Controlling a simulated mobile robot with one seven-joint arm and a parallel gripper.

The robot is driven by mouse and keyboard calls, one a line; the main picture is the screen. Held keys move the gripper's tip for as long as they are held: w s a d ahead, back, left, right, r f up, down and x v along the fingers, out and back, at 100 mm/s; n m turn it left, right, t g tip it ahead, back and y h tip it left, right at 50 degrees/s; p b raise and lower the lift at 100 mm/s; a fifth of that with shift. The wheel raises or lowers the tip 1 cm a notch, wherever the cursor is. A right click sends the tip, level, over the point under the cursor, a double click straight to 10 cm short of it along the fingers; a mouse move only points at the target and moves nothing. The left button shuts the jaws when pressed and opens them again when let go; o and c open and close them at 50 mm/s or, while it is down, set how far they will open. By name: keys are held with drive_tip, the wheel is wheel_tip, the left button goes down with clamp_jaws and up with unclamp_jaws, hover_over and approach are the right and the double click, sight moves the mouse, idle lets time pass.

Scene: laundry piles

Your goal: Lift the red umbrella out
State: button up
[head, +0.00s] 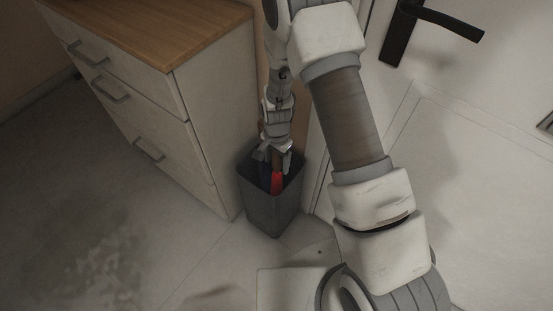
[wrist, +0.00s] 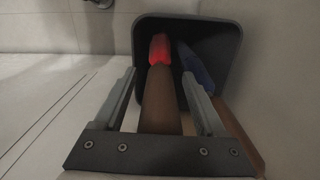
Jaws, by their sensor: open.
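The red umbrella (head: 277,182) stands in a dark grey bin (head: 270,212) between the drawer cabinet and the door. In the wrist view the red umbrella (wrist: 159,49) shows its red part inside the bin (wrist: 234,50), with a brown handle (wrist: 160,100) reaching up toward the camera. My gripper (head: 273,158) is over the bin's mouth, pointing down. In the wrist view my gripper (wrist: 160,75) is open, one finger on each side of the brown handle, with gaps visible. The umbrella's lower end is hidden in the bin.
A blue umbrella-like item (wrist: 196,68) with a brown handle stands in the same bin, just right of my right finger in the wrist view. A white drawer cabinet (head: 215,100) is close on the left; a white door (head: 480,130) with a black handle (head: 400,30) is on the right.

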drive_tip(key=shift+c, duration=0.3)
clamp_jaws()
wheel_tip(320, 180, up, 23)
drive_tip(key=p, duration=1.6)
drive_tip(key=shift+p, duration=0.35)
drive_tip(key=shift+r, duration=0.1)
